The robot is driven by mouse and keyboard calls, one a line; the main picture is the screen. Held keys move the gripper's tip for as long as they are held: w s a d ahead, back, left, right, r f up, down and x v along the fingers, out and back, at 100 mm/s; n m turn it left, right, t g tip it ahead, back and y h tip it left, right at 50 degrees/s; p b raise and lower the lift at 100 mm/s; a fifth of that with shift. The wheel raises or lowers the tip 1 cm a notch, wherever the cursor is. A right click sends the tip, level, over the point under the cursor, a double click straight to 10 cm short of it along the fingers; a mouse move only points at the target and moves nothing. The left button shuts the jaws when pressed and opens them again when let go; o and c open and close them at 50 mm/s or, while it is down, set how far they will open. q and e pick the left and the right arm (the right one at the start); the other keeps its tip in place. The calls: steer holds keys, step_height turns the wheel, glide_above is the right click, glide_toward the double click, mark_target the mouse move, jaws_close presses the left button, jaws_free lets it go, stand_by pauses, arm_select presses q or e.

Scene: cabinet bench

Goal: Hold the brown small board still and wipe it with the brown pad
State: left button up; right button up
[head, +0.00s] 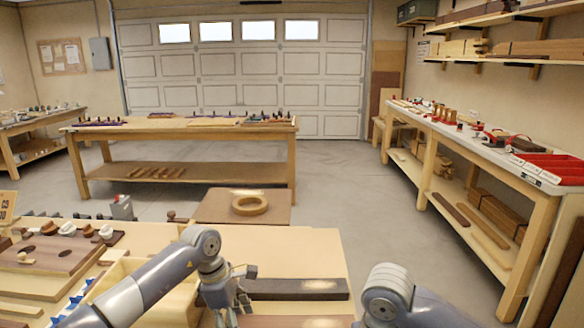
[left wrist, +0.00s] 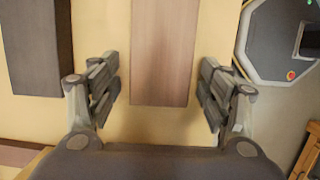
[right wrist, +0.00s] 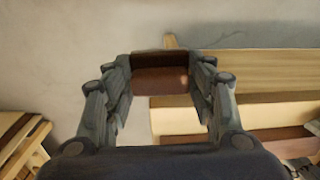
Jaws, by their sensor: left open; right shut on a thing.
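A brown small board (left wrist: 163,50) lies on the pale bench top. In the left wrist view it runs between my left gripper's (left wrist: 158,88) open fingers, with a gap on each side. In the head view a brown board (head: 295,321) shows at the bottom edge, partly cut off, with a pale patch on it. My left gripper (head: 228,298) is low over the bench at that board's left. The head view shows only my right arm, not that gripper.
A dark board (head: 295,289) with a pale patch lies just beyond the brown board; it also shows in the left wrist view (left wrist: 35,45). A wooden ring (head: 250,205) sits on a brown panel farther back. Knobs and blocks crowd the left. Floor is open on the right.

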steer(key=w+a+r, duration=0.4)
steer(key=w+r, duration=0.3)
steer(key=w, duration=0.1)
steer(key=w+a+r, duration=0.3)
steer(key=w+r, duration=0.5)
step_height(320, 180, down, 9)
steer(key=d+f, duration=0.1)
steer(key=d, duration=0.1)
steer(key=d+f, duration=0.1)
steer(key=d, duration=0.1)
steer(key=d+f, duration=0.1)
steer(key=shift+d+f, duration=0.2)
steer(key=shift+d, duration=0.2)
steer(key=a, duration=1.1)
steer(key=shift+w+a, duration=0.1)
steer(key=shift+a, duration=0.1)
steer(key=d, duration=1.1)
steer(key=shift+d, duration=0.2)
arm_select(q)
steer(key=shift+c, duration=0.6)
steer(key=c, duration=0.9)
